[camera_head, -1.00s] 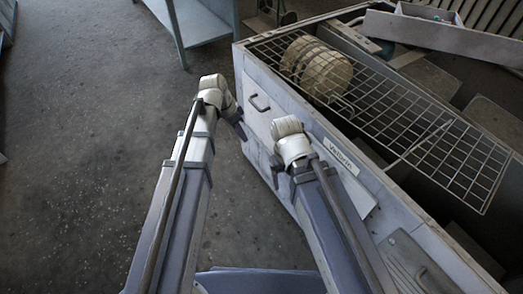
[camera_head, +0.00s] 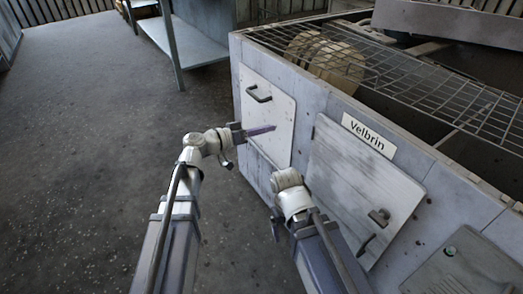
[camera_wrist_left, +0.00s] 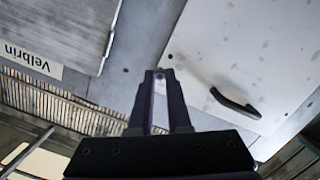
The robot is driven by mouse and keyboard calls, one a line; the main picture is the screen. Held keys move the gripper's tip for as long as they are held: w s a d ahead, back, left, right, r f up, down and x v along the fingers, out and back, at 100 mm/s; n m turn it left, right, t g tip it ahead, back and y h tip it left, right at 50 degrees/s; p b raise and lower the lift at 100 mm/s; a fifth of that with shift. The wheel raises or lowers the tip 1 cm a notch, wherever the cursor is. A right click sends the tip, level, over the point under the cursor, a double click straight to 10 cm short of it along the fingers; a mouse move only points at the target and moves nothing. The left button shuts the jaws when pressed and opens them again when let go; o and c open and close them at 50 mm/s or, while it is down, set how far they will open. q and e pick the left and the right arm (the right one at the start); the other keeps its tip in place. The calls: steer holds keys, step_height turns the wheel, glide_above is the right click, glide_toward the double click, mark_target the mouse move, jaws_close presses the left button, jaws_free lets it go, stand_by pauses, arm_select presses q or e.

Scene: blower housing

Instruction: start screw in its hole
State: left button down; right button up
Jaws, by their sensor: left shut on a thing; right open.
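My left gripper (camera_head: 272,128) is level in front of the grey blower housing (camera_head: 315,98), its tips by the small hatch (camera_head: 279,112). In the left wrist view my left gripper (camera_wrist_left: 159,73) is shut on the screw, which is barely visible between the fingertips. The tips overlap the bare strip between two hatches. A small dark spot, perhaps a hole (camera_wrist_left: 170,57), shows just beyond them, and another dark spot (camera_wrist_left: 126,70) lies to the left. I cannot tell whether the screw touches the housing. My right gripper (camera_head: 276,226) is open, low in front of the housing, partly hidden by its wrist.
The small hatch has a dark handle (camera_head: 258,94). A larger hatch (camera_head: 358,180) with a handle sits under the "Velbrin" label (camera_head: 369,135). A wire grille (camera_head: 400,75) covers the housing's top. A bench (camera_head: 185,45) stands behind; the floor at left is clear.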

mark_target(291, 120)
arm_select(q)
steer(key=f+t+b, duration=0.1)
steer(key=w+a+b, duration=0.1)
steer(key=shift+f+n+t+h+b, duration=0.3)
steer(key=shift+f+n+t+b, duration=0.05)
steer(key=shift+n+t+b, duration=0.05)
arm_select(e)
step_height(291, 120, down, 4)
steer(key=shift+f, duration=0.2)
arm_select(q)
steer(key=shift+d, duration=0.1)
steer(key=shift+x, duration=3.2)
steer(key=shift+x, duration=0.75)
steer(key=shift+c, duration=1.5)
jaws_free()
